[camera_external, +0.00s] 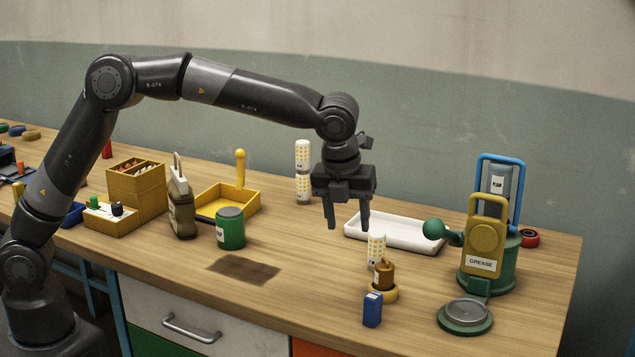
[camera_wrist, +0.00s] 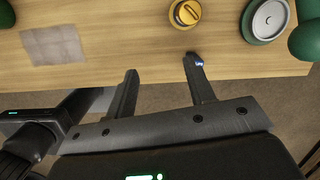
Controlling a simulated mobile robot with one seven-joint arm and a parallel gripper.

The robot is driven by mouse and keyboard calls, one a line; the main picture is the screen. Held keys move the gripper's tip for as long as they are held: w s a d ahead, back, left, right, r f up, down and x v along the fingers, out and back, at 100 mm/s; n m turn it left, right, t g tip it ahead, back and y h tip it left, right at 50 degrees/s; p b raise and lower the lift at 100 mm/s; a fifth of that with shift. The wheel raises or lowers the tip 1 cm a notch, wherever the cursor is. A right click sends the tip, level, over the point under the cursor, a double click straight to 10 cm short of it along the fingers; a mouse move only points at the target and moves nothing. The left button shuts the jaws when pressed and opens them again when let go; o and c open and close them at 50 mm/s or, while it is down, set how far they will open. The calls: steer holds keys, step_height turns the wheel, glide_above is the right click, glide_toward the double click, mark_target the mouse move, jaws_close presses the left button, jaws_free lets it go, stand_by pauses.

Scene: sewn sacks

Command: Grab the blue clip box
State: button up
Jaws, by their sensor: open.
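The blue clip box (camera_external: 372,310) is a small upright blue box near the front edge of the workbench, with a light label on its top. In the wrist view only a bit of blue (camera_wrist: 200,63) shows beside the tip of the right finger, which hides most of it. My gripper (camera_external: 348,226) points down, open and empty, above the bench and higher than the box. In the wrist view my gripper (camera_wrist: 161,66) shows its two fingers apart, with bare wood and the bench edge between them.
A yellow-based brown item (camera_external: 383,283) stands just behind the box, with a white-and-yellow patterned cylinder (camera_external: 376,250) behind that. A round grey-green dish (camera_external: 465,316) and the grease stand (camera_external: 484,262) are to the right. A white tray (camera_external: 397,233) lies behind. Bare wood lies left.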

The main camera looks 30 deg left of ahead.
mark_target(374, 296)
steer(key=s+d+f+m, duration=0.1)
steer(key=d, duration=0.1)
steer(key=s+d+f+m, duration=0.1)
steer(key=s+d+f, duration=0.1)
steer(key=d, duration=0.1)
steer(key=s+d+f+m, duration=0.1)
steer(key=d, duration=0.1)
steer(key=shift+s+d+f+m, duration=0.2)
steer(key=shift+s+f+m, duration=0.1)
steer(key=shift+m, duration=0.1)
steer(key=shift+d+f, duration=0.1)
steer(key=shift+f, duration=0.25)
steer(key=f, duration=0.6)
steer(key=w+f, duration=0.1)
steer(key=f, duration=0.3)
steer(key=shift+w, duration=0.1)
steer(key=shift+c, duration=0.2)
steer(key=c, duration=1)
steer(key=shift+r, duration=0.15)
